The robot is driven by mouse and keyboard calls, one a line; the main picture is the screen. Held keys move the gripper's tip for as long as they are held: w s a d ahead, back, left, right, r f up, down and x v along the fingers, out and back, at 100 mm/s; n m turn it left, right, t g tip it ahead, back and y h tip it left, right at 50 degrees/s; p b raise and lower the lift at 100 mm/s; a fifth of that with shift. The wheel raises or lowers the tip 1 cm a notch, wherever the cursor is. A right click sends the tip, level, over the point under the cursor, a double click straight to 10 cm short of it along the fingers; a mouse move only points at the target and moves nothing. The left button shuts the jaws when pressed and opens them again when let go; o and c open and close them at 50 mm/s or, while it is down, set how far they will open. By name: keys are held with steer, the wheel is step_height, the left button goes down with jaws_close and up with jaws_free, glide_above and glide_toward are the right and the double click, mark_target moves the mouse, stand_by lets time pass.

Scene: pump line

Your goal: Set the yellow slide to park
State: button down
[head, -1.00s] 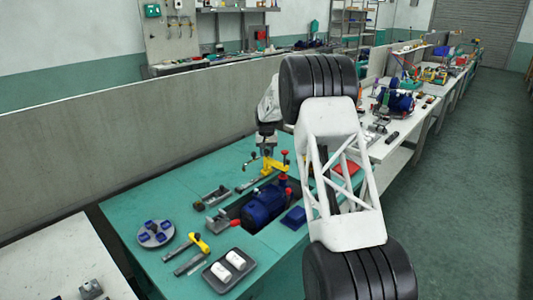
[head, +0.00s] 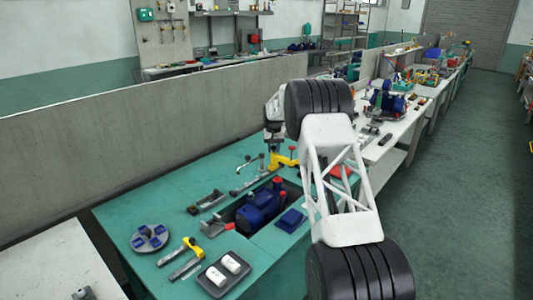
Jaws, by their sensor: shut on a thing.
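The yellow slide (head: 284,160) is at the back of the green table, just beyond the blue pump. My gripper (head: 273,148) reaches down onto it from above and is shut on it. The fingertips are small and partly hidden, so the exact hold is hard to see. A metal rail (head: 248,183) lies to the left of the slide. Any park mark is too small to make out.
The blue pump (head: 258,207) sits in a dark opening in the green table (head: 170,205). Another yellow-handled fixture (head: 188,246), a grey tray with white cylinders (head: 213,289) and a round plate with blue parts (head: 138,245) are at the front left. A low wall (head: 130,150) runs behind.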

steer(key=shift+w+d+r, duration=0.1)
steer(key=shift+w+d, duration=0.8)
steer(key=shift+w, duration=0.05)
steer(key=c, duration=0.8)
jaws_free()
steer(key=shift+r, duration=0.1)
step_height(320, 180, up, 8)
steer(key=shift+f, duration=0.25)
steer(key=shift+r, duration=0.1)
